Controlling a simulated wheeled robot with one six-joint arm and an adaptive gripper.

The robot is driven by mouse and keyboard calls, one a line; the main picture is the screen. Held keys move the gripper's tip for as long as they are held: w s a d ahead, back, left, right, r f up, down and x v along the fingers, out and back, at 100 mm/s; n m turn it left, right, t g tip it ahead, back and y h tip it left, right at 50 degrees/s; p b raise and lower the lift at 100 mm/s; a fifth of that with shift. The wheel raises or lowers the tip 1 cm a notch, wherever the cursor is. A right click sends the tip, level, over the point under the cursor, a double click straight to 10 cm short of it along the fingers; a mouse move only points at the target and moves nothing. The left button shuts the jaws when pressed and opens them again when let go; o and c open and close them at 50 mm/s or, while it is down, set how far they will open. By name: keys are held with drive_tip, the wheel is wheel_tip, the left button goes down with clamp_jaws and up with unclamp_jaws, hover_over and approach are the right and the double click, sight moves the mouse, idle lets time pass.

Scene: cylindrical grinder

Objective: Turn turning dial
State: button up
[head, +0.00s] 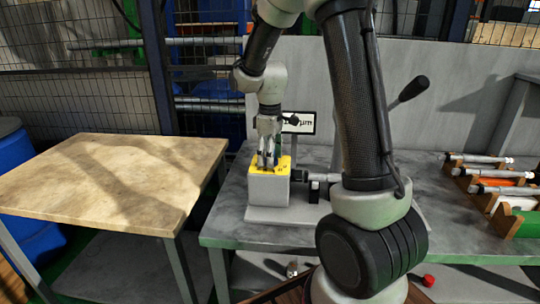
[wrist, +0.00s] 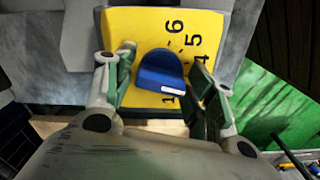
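The turning dial is a blue knob (wrist: 162,70) with a white mark on its front edge, set on a yellow plate (wrist: 130,25) with black numbers. In the wrist view the white mark lies close to the number 1. The numbers 4, 5 and 6 also show; others are hidden. In the head view the yellow plate (head: 284,167) tops a grey box (head: 268,189) on the workbench. My gripper (wrist: 162,75) points down over the plate, open, with one finger on each side of the knob and gaps between. The head view also shows my gripper (head: 268,158) at the plate.
A wooden-topped table (head: 110,175) stands at the left. A black-knobbed lever (head: 412,90) rises behind my arm. Several micrometer-like tools lie in a rack (head: 505,205) at the right. A grey panel (head: 440,65) stands behind the workbench (head: 230,225).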

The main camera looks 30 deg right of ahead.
drive_tip(key=c, duration=0.6)
drive_tip(key=shift+o, duration=0.2)
drive_tip(key=shift+m, duration=2.9)
drive_tip(key=o, duration=1)
